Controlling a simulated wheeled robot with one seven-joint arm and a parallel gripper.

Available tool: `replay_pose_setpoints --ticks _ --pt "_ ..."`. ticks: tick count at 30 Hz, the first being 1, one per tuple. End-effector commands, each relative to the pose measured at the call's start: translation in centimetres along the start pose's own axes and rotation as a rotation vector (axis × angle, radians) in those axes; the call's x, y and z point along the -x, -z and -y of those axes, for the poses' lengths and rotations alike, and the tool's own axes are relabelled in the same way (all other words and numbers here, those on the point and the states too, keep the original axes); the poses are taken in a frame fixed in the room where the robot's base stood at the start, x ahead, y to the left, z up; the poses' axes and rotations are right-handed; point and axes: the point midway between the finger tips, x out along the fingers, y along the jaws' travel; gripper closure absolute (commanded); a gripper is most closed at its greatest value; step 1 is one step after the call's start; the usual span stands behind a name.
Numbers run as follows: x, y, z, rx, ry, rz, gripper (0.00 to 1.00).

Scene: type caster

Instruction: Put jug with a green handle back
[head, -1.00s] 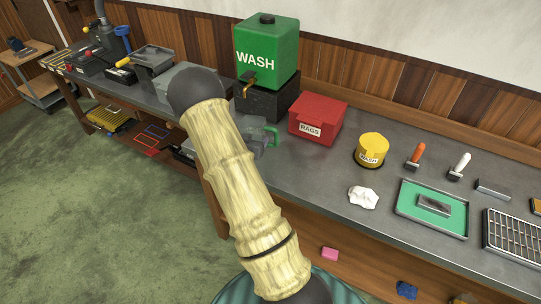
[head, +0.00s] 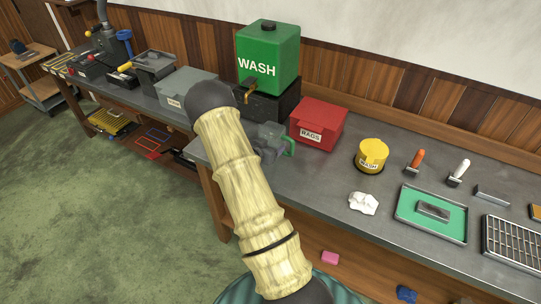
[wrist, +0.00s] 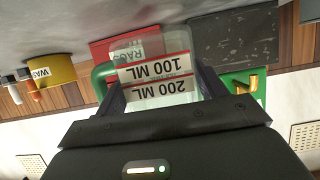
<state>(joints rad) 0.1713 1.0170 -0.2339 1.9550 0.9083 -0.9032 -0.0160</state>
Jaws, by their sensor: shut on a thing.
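The clear jug (wrist: 155,68) has red-and-white bands reading 100 ML and 200 ML and a green handle (wrist: 103,80). My gripper (wrist: 160,92) is shut on it, with one dark finger on each side of the body. In the head view the green handle (head: 289,146) shows right of my arm, in front of the red RAGS box. My gripper (head: 266,148) is partly hidden there by my arm. I cannot tell whether the jug touches the bench.
The green WASH tank (head: 268,55) with a brass tap stands on a black block (head: 270,104) behind. The red RAGS box (head: 318,124) is close to the right. A lidded grey box (head: 185,90) stands left. A yellow tin (head: 371,155) and white rag (head: 363,203) lie further right on the bench (head: 320,185).

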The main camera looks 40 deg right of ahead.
Motion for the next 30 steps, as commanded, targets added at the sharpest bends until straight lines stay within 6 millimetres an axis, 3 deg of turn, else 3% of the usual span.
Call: replay_pose_setpoints --ticks 14,24,30 --pt "-0.6 -1.1 -0.1 -0.001 -0.001 -0.001 0.61" --pt "-2.0 -4.5 -0.1 0.000 -0.002 0.000 0.61" --pt "-2.1 -4.7 -0.1 -0.002 -0.002 -0.002 0.61"
